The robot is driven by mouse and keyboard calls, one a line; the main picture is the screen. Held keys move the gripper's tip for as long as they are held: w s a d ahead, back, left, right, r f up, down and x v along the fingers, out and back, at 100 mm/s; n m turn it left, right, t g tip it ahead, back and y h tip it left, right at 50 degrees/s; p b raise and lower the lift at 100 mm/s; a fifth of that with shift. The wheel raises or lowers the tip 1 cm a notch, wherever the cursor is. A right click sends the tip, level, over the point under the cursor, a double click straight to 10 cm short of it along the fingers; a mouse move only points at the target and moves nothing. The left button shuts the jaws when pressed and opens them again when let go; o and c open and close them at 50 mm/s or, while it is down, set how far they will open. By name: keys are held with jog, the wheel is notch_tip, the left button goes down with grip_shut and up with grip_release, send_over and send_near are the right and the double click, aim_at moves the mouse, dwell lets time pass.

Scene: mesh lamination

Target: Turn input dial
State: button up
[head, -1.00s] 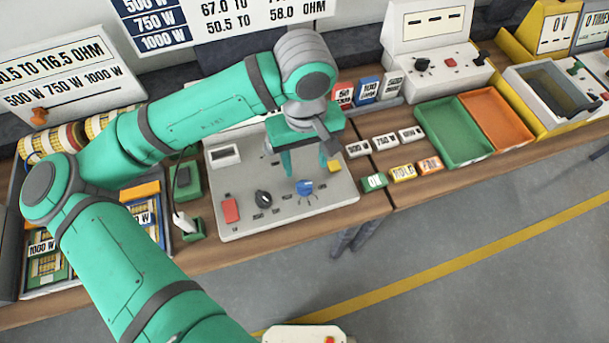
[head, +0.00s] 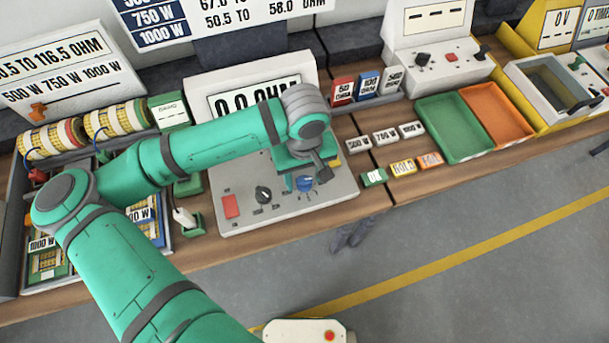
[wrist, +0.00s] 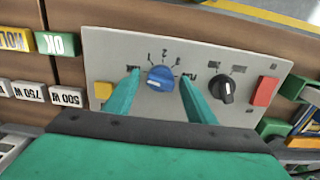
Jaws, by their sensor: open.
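The blue dial (head: 305,184) sits on the grey control panel (head: 330,195), right of a black dial (head: 263,195). In the wrist view the blue dial (wrist: 160,79) has marks 1, 2, 3 and other lettering around it. My gripper (wrist: 158,75) is open there, with one green finger on each side of the blue dial and a gap on both sides. In the head view my gripper (head: 304,186) is low over the panel at the blue dial. Whether the fingertips touch the panel is hard to tell.
The panel also bears a red button (head: 231,206) and a yellow button (wrist: 103,90). Small labelled blocks (head: 385,139) lie to the right, before a green tray (head: 455,128) and an orange tray (head: 497,114). A meter (head: 250,85) reading 0.0 OHM stands behind.

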jog(key=shift+s, duration=0.1)
jog(key=c, duration=1)
